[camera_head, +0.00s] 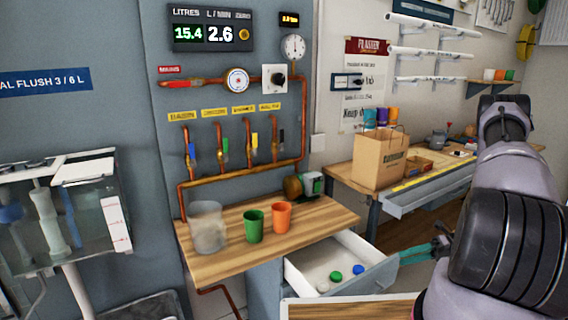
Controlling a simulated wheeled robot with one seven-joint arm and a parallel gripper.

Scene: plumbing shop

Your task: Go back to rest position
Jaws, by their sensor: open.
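My arm fills the right side of the head view. My gripper (428,252) shows as teal fingers reaching left from behind my arm, close to the right end of the open drawer's front (368,286). Its jaws are open and I see nothing held between them. My arm hides part of the gripper, and I cannot tell whether the fingers touch the drawer.
The drawer holds green, blue and white caps. Above it, a wooden counter (330,217) carries a translucent container (207,228), a green cup (253,226) and an orange cup (282,217). A workbench (345,172) with a paper bag (379,160) stands behind.

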